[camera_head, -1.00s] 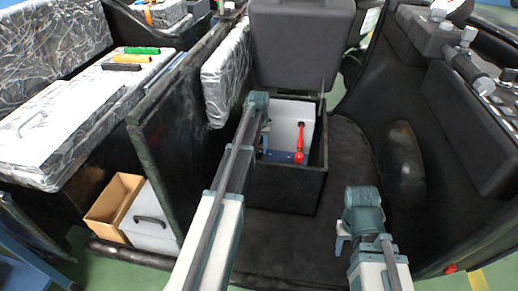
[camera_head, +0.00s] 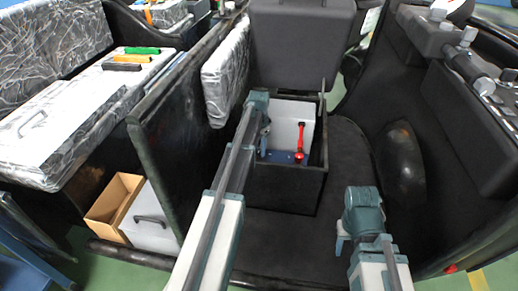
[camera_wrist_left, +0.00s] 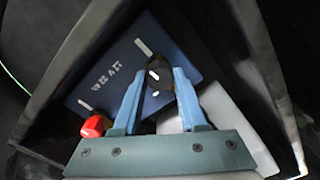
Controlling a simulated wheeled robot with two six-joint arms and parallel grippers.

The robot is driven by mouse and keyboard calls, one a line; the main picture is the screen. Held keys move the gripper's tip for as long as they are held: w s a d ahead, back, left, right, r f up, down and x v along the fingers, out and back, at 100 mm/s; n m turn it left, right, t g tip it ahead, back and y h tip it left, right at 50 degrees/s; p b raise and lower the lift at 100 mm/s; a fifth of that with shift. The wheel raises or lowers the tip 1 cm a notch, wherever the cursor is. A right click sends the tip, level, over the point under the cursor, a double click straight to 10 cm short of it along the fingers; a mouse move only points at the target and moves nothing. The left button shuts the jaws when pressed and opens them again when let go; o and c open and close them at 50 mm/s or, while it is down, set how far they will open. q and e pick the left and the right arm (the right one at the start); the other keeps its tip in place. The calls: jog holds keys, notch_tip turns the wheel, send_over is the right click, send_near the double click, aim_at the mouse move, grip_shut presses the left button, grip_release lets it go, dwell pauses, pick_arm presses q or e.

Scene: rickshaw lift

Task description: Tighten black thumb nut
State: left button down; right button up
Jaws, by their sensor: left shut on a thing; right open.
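The black thumb nut (camera_wrist_left: 158,78) shows in the left wrist view, between the two blue fingers of my left gripper (camera_wrist_left: 160,85). The gripper is shut on it, over the blue battery (camera_wrist_left: 118,68) with white lettering. A red cap (camera_wrist_left: 95,126) sits near the battery's lower left in that view. In the head view, my left gripper (camera_head: 265,138) reaches into the open black box, and the nut is hidden there. The blue battery (camera_head: 278,156) shows low in the box. My right gripper (camera_head: 340,241) is open and empty, apart from the box at the lower right.
The black box (camera_head: 285,188) has its lid (camera_head: 300,45) raised behind it. A red cable (camera_head: 311,121) runs beside a white block (camera_head: 287,110) in the box. A dark panel (camera_head: 175,115) stands to the left. The dark floor (camera_head: 345,160) right of the box is clear.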

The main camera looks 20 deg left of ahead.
aim_at(259, 150)
pick_arm(q)
jog(key=shift+m, duration=0.3)
dwell(0.4)
jog(key=shift+c, duration=2.2)
grip_release()
jog(key=shift+r, duration=0.15)
notch_tip(259, 150, up, 14)
jog(key=p, duration=1.3)
jog(key=shift+f+p, duration=0.25)
jog(key=shift+p, duration=0.15)
